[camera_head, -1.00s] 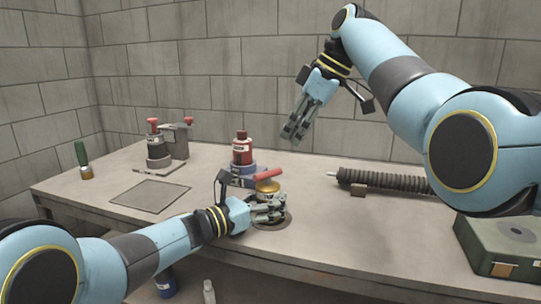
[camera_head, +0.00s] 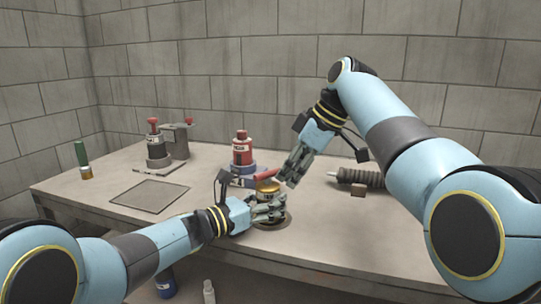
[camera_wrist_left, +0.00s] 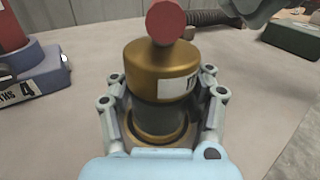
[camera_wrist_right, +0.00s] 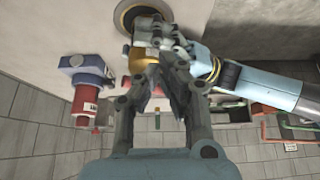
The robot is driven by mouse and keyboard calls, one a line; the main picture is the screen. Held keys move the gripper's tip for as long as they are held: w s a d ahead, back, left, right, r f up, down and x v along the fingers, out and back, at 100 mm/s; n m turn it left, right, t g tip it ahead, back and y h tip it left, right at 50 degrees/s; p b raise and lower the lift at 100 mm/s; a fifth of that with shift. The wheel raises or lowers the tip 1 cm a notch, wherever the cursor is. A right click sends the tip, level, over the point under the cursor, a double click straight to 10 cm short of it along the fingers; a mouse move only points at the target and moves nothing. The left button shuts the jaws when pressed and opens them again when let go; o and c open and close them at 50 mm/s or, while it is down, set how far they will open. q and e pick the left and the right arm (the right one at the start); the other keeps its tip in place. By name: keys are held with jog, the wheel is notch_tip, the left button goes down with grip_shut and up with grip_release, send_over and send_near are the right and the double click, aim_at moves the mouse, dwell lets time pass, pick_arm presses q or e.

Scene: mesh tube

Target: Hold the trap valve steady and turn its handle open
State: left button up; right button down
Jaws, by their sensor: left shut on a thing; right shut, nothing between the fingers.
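The trap valve has a brass cap (camera_head: 267,186) with a white label and a dark lower body (camera_wrist_left: 160,117); it stands upright at the bench's front. Its red handle (camera_head: 265,174) lies across the top, and its round end faces the left wrist view (camera_wrist_left: 166,22). My left gripper (camera_head: 268,208) is shut around the valve's body, a finger on each side. My right gripper (camera_head: 287,180) is shut and empty, pointing down at the handle's right end; I cannot tell whether it touches. In the right wrist view its fingers partly hide the brass cap (camera_wrist_right: 145,72).
A red bottle (camera_head: 242,149) on a blue base marked 4 stands behind the valve. A ribbed hose (camera_head: 360,177) lies right. A red-topped fixture (camera_head: 156,148), a flat plate (camera_head: 150,195) and a green-handled tool (camera_head: 82,158) are left. A green box (camera_wrist_left: 292,40) is far right.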

jog(key=shift+w+a, duration=0.4)
jog(key=shift+a, duration=0.05)
dwell(1.0)
jog(key=shift+w+d, duration=0.15)
dwell(0.3)
jog(key=shift+w+d, duration=0.3)
jog(key=shift+w, duration=1)
jog(key=shift+w, duration=0.1)
jog(key=shift+d, duration=0.2)
notch_tip(320, 180, up, 6)
jog(key=shift+d, duration=0.25)
dwell(0.5)
